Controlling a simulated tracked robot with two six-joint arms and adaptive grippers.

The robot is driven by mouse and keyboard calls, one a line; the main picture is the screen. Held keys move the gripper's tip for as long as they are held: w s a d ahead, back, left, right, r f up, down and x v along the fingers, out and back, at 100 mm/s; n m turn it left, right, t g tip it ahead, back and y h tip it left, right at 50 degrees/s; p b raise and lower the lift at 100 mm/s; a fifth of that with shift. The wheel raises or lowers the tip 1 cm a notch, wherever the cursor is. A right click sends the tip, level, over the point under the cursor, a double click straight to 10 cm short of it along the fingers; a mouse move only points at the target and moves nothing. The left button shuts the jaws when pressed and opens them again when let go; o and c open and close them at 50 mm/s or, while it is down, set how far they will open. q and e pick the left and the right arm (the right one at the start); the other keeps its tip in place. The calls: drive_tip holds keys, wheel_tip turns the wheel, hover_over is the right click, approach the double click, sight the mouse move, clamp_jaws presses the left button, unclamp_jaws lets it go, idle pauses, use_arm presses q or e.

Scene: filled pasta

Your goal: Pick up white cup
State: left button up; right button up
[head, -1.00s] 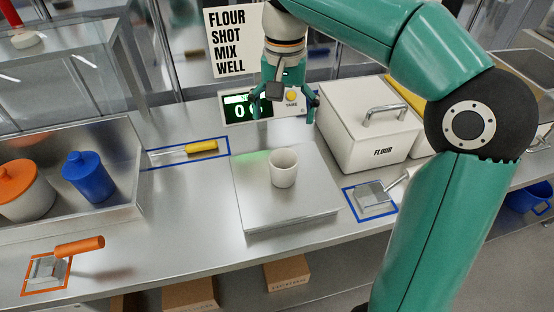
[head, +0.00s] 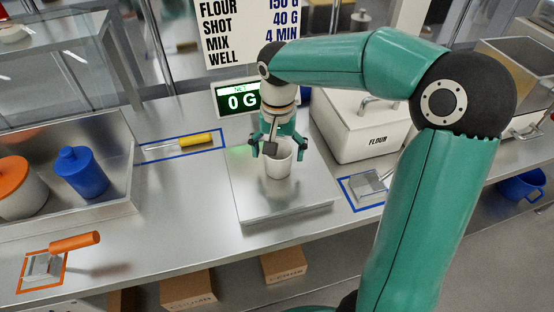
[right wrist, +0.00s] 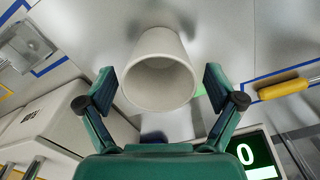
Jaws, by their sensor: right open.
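The white cup (head: 279,160) stands upright on the steel scale plate (head: 262,206) in the head view. It also shows large in the right wrist view (right wrist: 160,72), its open mouth towards the camera. My right gripper (head: 279,152) is open, just above and behind the cup in the head view. In the right wrist view its two fingers (right wrist: 157,88) stand on either side of the cup's mouth, with gaps on both sides. My left gripper is not in view.
The scale display (head: 238,99) reads 0 G behind the plate. A white flour bin (head: 352,130) stands to the right, near a scoop (head: 368,185) in a blue outline. A yellow-handled tool (head: 196,140) and a steel tray with a blue jar (head: 80,172) lie left.

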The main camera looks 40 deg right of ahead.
wheel_tip(320, 180, down, 2)
drive_tip(key=shift+f, duration=0.1)
drive_tip(key=c, duration=1.2)
drive_tip(key=shift+c, duration=0.2)
